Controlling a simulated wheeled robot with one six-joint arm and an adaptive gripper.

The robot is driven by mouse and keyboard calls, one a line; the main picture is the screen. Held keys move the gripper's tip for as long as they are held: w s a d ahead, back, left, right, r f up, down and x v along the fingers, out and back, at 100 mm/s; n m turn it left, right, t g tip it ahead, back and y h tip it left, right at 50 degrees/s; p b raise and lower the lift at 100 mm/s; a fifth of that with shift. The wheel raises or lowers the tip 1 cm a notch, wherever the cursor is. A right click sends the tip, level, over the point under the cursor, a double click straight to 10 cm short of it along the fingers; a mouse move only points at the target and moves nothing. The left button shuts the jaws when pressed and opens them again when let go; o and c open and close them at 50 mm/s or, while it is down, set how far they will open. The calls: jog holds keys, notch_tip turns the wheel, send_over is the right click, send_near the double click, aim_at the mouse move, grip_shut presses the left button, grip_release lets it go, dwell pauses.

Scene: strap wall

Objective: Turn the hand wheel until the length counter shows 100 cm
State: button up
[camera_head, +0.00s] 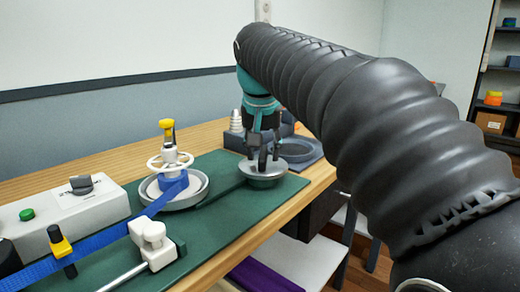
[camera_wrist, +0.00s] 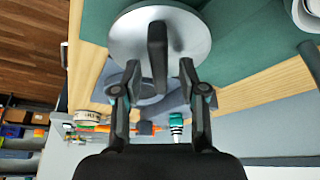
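My gripper (camera_head: 262,158) is above a round silver disc (camera_head: 270,178) with a dark upright bar, near the right end of the green mat. In the wrist view, my gripper (camera_wrist: 157,72) is open, one finger on each side of the dark bar (camera_wrist: 157,50), with gaps showing on both sides. The silver disc (camera_wrist: 188,32) lies beyond the fingers. I cannot tell whether this is the hand wheel. A cream spoked wheel (camera_head: 155,163) with a yellow-topped post stands left of it. I cannot make out a length counter or any reading.
A blue strap (camera_head: 115,230) crosses the green mat (camera_head: 215,230). A grey box (camera_head: 85,212) with a green button (camera_head: 27,214) and dark knob stands left. A white fitting (camera_head: 152,243) with a rod is in front. A grey tray (camera_head: 300,150) lies behind my gripper.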

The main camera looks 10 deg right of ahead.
jog(key=v, duration=1.2)
dwell(0.6)
